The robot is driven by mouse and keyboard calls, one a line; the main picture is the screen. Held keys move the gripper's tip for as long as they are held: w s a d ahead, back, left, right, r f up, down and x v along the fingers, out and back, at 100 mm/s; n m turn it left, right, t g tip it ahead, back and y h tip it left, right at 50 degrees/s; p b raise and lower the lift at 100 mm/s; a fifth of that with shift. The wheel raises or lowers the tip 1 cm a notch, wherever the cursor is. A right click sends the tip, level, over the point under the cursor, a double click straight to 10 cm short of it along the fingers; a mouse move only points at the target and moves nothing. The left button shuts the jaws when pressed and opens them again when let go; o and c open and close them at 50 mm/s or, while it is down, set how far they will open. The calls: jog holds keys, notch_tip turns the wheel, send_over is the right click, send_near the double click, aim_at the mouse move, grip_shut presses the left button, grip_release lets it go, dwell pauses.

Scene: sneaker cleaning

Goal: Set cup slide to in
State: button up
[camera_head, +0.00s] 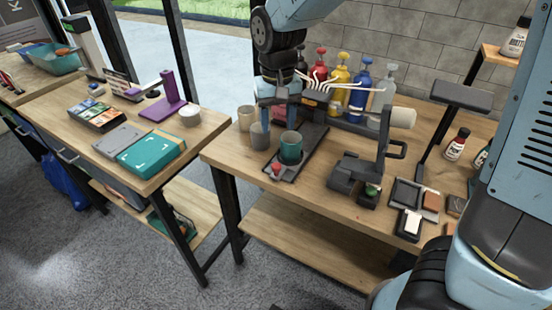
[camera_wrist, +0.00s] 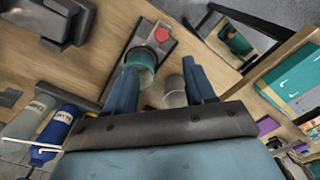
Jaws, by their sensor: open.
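The cup slide (camera_head: 311,139) is a long dark rail on the right-hand workbench. A red knob (camera_head: 276,168) is at its front end, and a teal cup (camera_head: 291,149) stands upright on it. In the wrist view the slide (camera_wrist: 146,29), the red knob (camera_wrist: 161,34) and the teal cup (camera_wrist: 141,63) lie beyond my fingertips. My gripper (camera_head: 279,117) is open, pointing down above the bench behind the teal cup; nothing is seen held. Its blue fingers also show in the wrist view (camera_wrist: 161,68). The slide's far end is partly hidden behind my gripper.
A grey cup (camera_head: 259,137) and a beige cup (camera_head: 246,118) stand left of the slide, close to my gripper. Several pump bottles (camera_head: 339,88) stand behind. A dark machine (camera_head: 362,172) is to the right. The bench front near the knob is clear.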

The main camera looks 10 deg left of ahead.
aim_at(277, 165)
notch_tip(277, 165, down, 13)
jog(key=shift+s+a+f, duration=0.1)
jog(key=shift+s+f, duration=0.05)
dwell(0.4)
jog(key=shift+c, duration=0.4)
grip_shut()
